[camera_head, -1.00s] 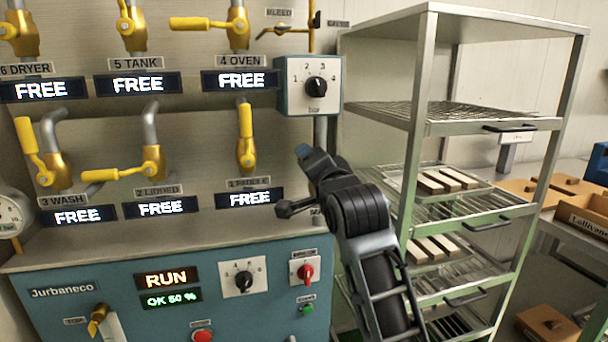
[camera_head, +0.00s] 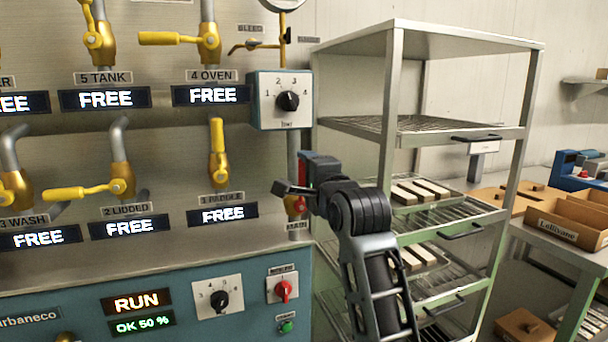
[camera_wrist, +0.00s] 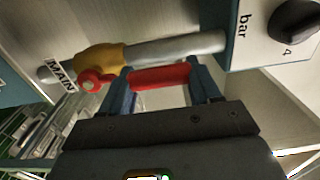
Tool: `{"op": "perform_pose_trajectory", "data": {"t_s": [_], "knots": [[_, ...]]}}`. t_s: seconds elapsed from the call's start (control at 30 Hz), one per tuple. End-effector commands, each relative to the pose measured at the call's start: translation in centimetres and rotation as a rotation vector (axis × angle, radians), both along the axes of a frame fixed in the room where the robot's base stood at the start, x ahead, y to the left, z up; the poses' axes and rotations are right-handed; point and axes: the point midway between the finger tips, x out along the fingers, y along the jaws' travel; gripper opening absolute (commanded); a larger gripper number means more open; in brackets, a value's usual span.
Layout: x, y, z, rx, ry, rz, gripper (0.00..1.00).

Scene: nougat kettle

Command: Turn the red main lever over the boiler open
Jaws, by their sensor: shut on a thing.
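The red main lever (camera_head: 303,170) runs up along the vertical grey pipe at the right end of the boiler panel, above the MAIN label (camera_head: 299,227). In the wrist view the red lever (camera_wrist: 160,77) spans between the two blue fingertips of my gripper (camera_wrist: 163,84). It lies roughly parallel to the pipe (camera_wrist: 175,48), and its red pivot end is at the brass valve body (camera_wrist: 102,58). My gripper (camera_head: 300,178) is shut on the lever and hides part of it in the head view.
A pressure selector box (camera_head: 281,100) sits just above the lever. A metal rack (camera_head: 395,110) with trays stands close to the right of my arm. Yellow-handled valves (camera_head: 218,150) and FREE displays are to the left. The blue control cabinet (camera_head: 60,290) is below.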

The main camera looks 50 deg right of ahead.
Motion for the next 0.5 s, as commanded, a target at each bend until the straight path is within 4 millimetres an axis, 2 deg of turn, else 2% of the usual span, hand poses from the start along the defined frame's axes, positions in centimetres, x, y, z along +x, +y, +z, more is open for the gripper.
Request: {"op": "perform_pose_trajectory", "data": {"t_s": [0.37,0.4,0.5], "knots": [[-0.10,-0.15,-0.13,0.008,-0.002,-0.002,0.07],[-0.10,-0.15,-0.13,0.008,-0.002,-0.003,0.64],[-0.09,-0.15,-0.12,0.007,-0.001,-0.002,0.74]]}}
